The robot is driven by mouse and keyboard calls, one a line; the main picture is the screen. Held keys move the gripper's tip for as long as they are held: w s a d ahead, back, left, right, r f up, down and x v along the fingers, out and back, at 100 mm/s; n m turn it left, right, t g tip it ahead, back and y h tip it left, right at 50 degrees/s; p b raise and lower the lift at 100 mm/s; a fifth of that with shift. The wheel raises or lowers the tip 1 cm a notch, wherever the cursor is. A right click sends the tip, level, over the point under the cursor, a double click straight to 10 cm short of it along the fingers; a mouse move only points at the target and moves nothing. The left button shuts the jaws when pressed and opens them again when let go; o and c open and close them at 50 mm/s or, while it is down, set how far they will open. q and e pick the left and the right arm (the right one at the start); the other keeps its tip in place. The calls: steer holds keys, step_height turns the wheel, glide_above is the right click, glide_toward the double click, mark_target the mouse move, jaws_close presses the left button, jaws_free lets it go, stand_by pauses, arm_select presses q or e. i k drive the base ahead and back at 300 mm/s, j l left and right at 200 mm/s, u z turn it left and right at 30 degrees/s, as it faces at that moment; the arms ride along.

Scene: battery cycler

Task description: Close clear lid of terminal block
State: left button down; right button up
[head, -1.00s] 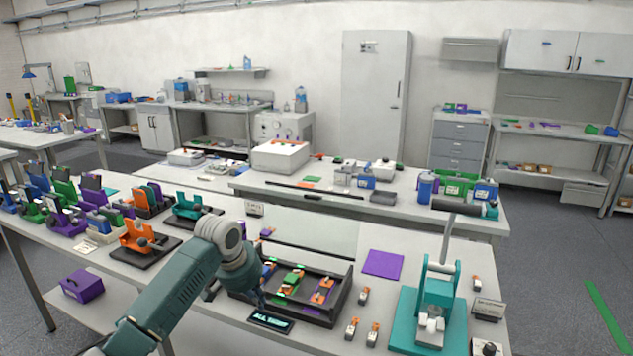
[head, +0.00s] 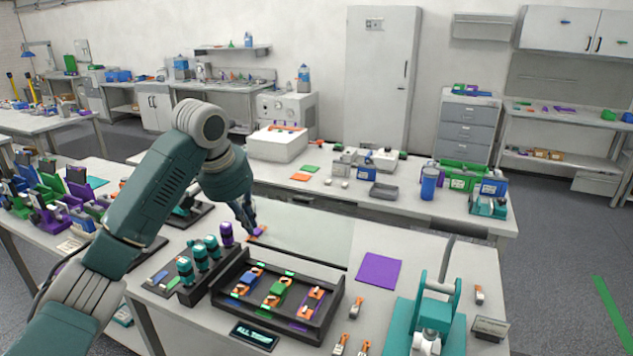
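The terminal block (head: 233,309) is a black open-topped tray in the front middle of the bench. It holds blue (head: 248,284), green (head: 277,291) and orange-and-purple (head: 311,302) connectors. The clear lid (head: 305,240) is a see-through pane behind the block, swung away from it, so the connectors are uncovered. My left gripper (head: 254,232) points down at the lid's left end, close to a small orange-and-purple piece (head: 259,231). Its fingers are small and partly overlap that piece; I cannot tell whether they touch it. My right gripper is out of view.
A small dark display (head: 254,335) sits in front of the block. Teal-and-black cylinders (head: 201,257) and a purple-topped one (head: 226,234) stand left of it. A purple mat (head: 379,270), orange-and-white connectors (head: 355,308) and a teal press (head: 436,312) are to the right.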

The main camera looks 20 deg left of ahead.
mark_target(299, 199)
steer(key=i+l, duration=0.1)
steer(key=i, duration=0.45)
steer(key=i+l, duration=0.1)
steer(key=i, duration=0.4)
